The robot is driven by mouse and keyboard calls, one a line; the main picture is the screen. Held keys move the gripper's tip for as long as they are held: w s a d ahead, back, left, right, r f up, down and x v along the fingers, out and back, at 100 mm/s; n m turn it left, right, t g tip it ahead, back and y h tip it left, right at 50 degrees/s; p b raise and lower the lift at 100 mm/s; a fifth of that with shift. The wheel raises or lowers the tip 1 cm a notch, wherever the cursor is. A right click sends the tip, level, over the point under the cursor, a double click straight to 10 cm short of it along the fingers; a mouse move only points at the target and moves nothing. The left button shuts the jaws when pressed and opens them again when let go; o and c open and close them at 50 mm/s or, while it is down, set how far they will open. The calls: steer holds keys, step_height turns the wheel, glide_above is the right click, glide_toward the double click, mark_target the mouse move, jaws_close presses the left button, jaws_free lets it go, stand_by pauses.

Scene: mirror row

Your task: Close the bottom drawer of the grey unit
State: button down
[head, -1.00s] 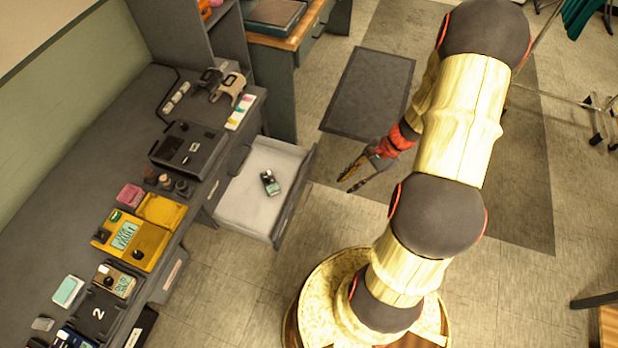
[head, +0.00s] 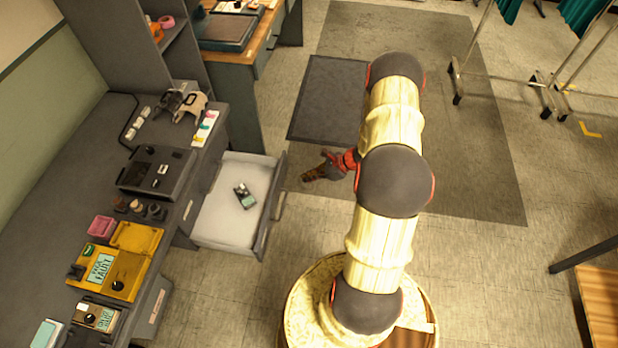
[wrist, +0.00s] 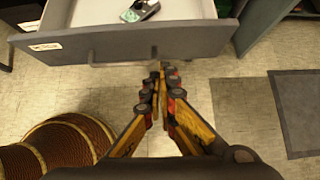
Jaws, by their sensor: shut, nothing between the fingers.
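A pale-lined drawer (head: 215,218) stands pulled out of the grey unit (head: 190,205). Its grey front (head: 268,215) faces right in the head view; I cannot tell which level it is. In the wrist view the drawer front (wrist: 190,40) runs across the top, with a thin bar handle (wrist: 115,64) along it. A small dark device with a pale green face (head: 245,196) lies inside. My gripper (head: 306,178) is shut and empty, a short gap in front of the drawer front. In the wrist view its fingertips (wrist: 161,70) are near the handle's right end; contact is unclear.
Several devices, including a yellow fault box (head: 115,270), stand on the grey worktop (head: 55,225). A wood-topped desk (head: 262,40) is behind the drawer. A dark mat (head: 325,100) lies on the floor beyond my gripper.

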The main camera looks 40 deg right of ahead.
mark_target(279, 184)
steer(key=shift+w+a+f+b, duration=0.45)
steer(key=shift+w+a+f, duration=0.35)
steer(key=shift+w, duration=0.3)
steer(key=shift+w+a+f+b, duration=0.4)
steer(key=shift+w+a+f, duration=0.25)
steer(key=shift+w+a, duration=0.35)
steer(key=shift+w+a+f+b, duration=0.45)
steer(key=shift+w+a+f, duration=0.3)
steer(key=shift+w, duration=0.4)
steer(key=w+a+b, duration=0.4)
steer(key=w+a, duration=1.2)
steer(key=w, duration=0.4)
steer(key=shift+w, duration=0.15)
steer(key=shift+r, duration=0.1)
steer(key=shift+d, duration=0.1)
